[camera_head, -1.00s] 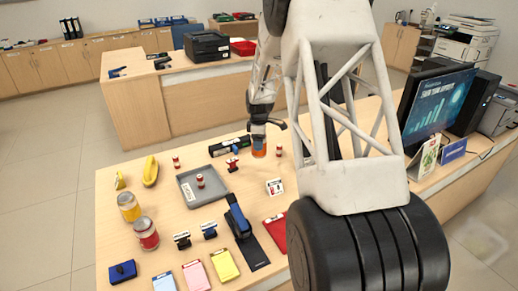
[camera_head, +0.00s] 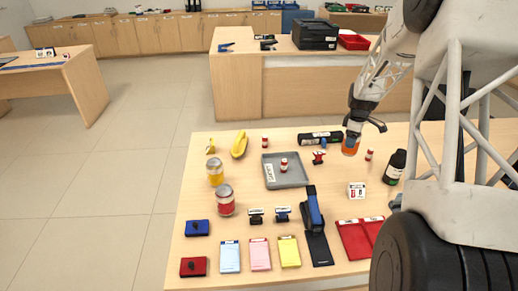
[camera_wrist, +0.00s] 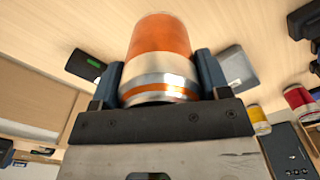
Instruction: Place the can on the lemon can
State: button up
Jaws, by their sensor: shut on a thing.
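My gripper (camera_head: 354,130) is shut on an orange can (camera_head: 350,146) with a pale band, held above the table's far side. In the wrist view the orange can (camera_wrist: 160,42) sits between my two fingers (camera_wrist: 157,78). The lemon can, a yellow can with a metal lid (camera_head: 215,173), stands upright on the table's left side, well left of my gripper. It also shows at the right of the wrist view (camera_wrist: 257,118). A red can (camera_head: 225,201) stands just in front of it; the wrist view shows it too (camera_wrist: 299,98).
A grey tray (camera_head: 272,183) holding a small red-and-white bottle lies between my gripper and the lemon can. A yellow banana-shaped thing (camera_head: 240,145), stamps, a stapler (camera_head: 314,209) and notepads lie around. A dark bottle (camera_head: 395,167) stands to the right.

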jog(key=shift+a, duration=0.1)
jog(key=a+r, duration=0.2)
jog(key=a, duration=1.3)
jog(key=s+a+r, duration=0.1)
jog(key=s+a, duration=0.4)
jog(key=a, duration=0.6)
jog(key=s+a+r, duration=0.2)
jog(key=s+a, duration=0.4)
jog(key=a, duration=0.5)
jog(key=s+a+r+n, duration=0.1)
jog(key=s+a, duration=0.5)
jog(key=a, duration=0.5)
jog(key=shift+a+r, duration=0.25)
jog(key=shift+r, duration=0.15)
send_over(214, 162)
jog(key=shift+f, duration=0.75)
jog(key=shift+f, duration=1.75)
jog(key=shift+f, duration=0.15)
